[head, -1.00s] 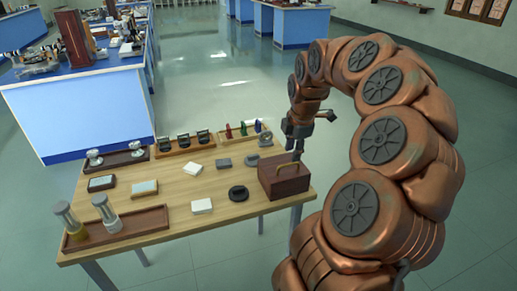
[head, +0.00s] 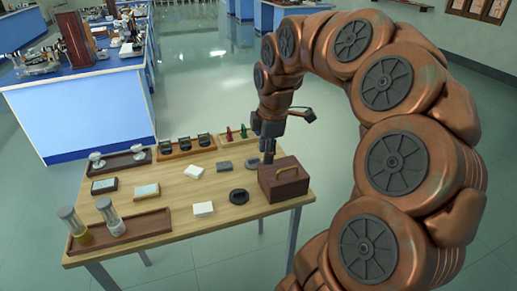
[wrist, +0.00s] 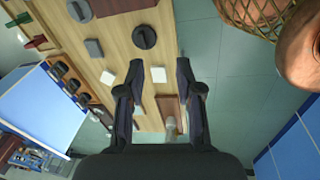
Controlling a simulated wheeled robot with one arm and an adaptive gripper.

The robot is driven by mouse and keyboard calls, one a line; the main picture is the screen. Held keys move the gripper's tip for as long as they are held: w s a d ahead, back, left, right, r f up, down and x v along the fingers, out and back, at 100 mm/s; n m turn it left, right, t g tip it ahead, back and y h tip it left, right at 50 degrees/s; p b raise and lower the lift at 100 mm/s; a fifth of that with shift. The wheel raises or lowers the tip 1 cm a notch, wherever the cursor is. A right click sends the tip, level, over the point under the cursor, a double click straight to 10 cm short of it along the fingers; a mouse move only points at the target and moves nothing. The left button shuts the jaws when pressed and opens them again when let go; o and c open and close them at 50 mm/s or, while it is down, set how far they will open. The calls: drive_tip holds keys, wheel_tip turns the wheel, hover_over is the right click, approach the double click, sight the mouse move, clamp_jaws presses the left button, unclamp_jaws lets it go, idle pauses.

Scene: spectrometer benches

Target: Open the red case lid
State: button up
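The dark red-brown case (head: 284,183) with a brass-coloured handle stands at the near right corner of the table, its lid seemingly down. A dark red edge (wrist: 120,6) at the top of the wrist view appears to be part of it. My gripper (head: 268,155) points down just behind the case's left end in the head view. Its fingertips are partly hidden there, and I cannot tell whether they touch the case. In the wrist view my gripper (wrist: 160,66) has its two fingers well apart, with nothing held between them.
Trays (head: 120,230) hold cylinders and instruments. A woven brown object (wrist: 258,14) shows at the wrist view's upper right. Floor right of the table is clear.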

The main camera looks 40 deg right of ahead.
drive_tip(key=shift+s+a+r+m+p, duration=0.1)
drive_tip(key=shift+s+a+r+m, duration=0.1)
drive_tip(key=shift+a, duration=0.4)
drive_tip(key=shift+s+a+r+m+p, duration=0.1)
drive_tip(key=shift+a+r+p, duration=0.05)
drive_tip(key=shift+a, duration=0.4)
drive_tip(key=shift+s+a+r+m+p, duration=0.1)
drive_tip(key=shift+s+a+r, duration=0.1)
drive_tip(key=shift+a, duration=0.4)
